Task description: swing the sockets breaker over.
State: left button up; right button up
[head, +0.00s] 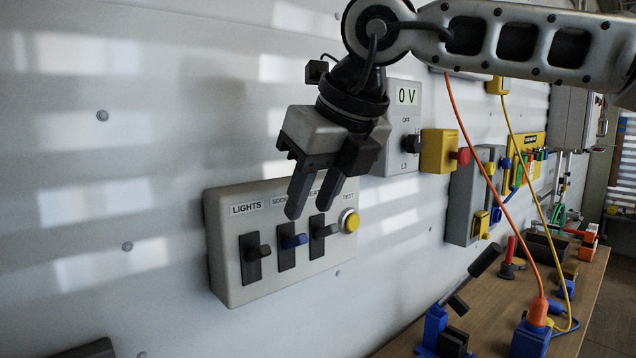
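The grey breaker box (232,287) is on the white wall, with three black switch plates in a row. My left gripper is not in view.
Black-lever breakers sit on both sides, the lights breaker (258,251) at left and another (325,231) at right. A yellow test button (350,221) is at the right end.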

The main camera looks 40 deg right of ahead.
aim_at(295, 242)
jog(key=b+x, duration=0.2)
jog(key=x, duration=0.3)
jog(key=shift+w+f, duration=0.1)
jog(key=shift+f, duration=0.2)
jog(key=shift+w+r, duration=0.1)
jog(key=shift+r, duration=0.05)
jog(key=c, duration=0.7)
jog(key=o, duration=0.8)
